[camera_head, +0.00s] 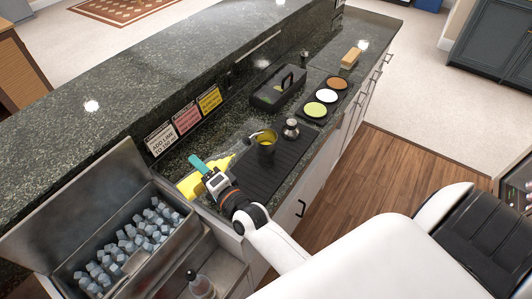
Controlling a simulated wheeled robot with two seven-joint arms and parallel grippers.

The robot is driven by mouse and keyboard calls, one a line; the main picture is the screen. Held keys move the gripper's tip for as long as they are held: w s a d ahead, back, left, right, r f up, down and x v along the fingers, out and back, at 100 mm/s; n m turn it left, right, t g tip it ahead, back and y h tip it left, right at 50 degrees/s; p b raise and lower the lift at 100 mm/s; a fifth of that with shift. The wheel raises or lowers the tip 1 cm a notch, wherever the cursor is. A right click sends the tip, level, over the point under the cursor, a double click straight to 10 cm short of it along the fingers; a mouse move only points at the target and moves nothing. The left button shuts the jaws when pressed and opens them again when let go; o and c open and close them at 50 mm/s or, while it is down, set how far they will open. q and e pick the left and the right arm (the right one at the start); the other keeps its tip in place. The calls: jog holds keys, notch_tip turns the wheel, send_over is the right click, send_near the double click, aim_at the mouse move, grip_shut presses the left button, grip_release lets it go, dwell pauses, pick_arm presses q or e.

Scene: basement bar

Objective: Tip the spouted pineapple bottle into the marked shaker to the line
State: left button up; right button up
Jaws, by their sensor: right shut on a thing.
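The yellow pineapple bottle (190,187) is tipped over, nearly level, above the counter, with its narrower end to the right toward the shaker. My right gripper (207,172) is shut on it, and a teal piece shows at the grip. The gripper hides the bottle's middle. The dark shaker (266,148) stands upright on the black mat, just right of the bottle, with yellow showing at its mouth. A metal piece lies at its rim. I cannot make out the shaker's line or any stream. My left gripper is not in view.
A small metal jigger-like piece (291,129) stands right of the shaker. Beyond are round dishes (313,109), a dark caddy (277,90) and a wooden-topped brush or block (350,58). An ice bin (177,230) is at left. Notes (185,118) line the raised ledge.

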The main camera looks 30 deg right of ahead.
notch_tip(320, 180, down, 2)
jog(key=shift+w+d+f+n+b, duration=0.1)
jog(key=shift+d+f+n+b, duration=0.1)
jog(key=shift+n+b, duration=0.35)
jog(key=n+p, duration=0.1)
jog(key=d+r+n+p, duration=0.1)
jog(key=n, duration=0.1)
jog(key=d+r+n+p, duration=0.1)
jog(key=n, duration=0.1)
jog(key=shift+w+d+p, duration=0.15)
jog(key=shift+p, duration=0.15)
jog(key=shift+d+n, duration=0.25)
jog(key=shift+n, duration=0.2)
jog(key=shift+d+r+n, duration=0.1)
jog(key=shift+n, duration=0.2)
notch_tip(320, 180, up, 4)
jog(key=n+p, duration=0.5)
jog(key=n, duration=0.1)
jog(key=shift+w+n, duration=0.1)
jog(key=shift+n, duration=0.3)
jog(key=shift+r+n+p, duration=0.4)
jog(key=shift+n+p, duration=0.2)
jog(key=shift+n, duration=0.6)
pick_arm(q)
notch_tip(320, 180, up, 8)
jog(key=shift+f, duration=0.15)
pick_arm(e)
jog(key=shift+f, duration=0.1)
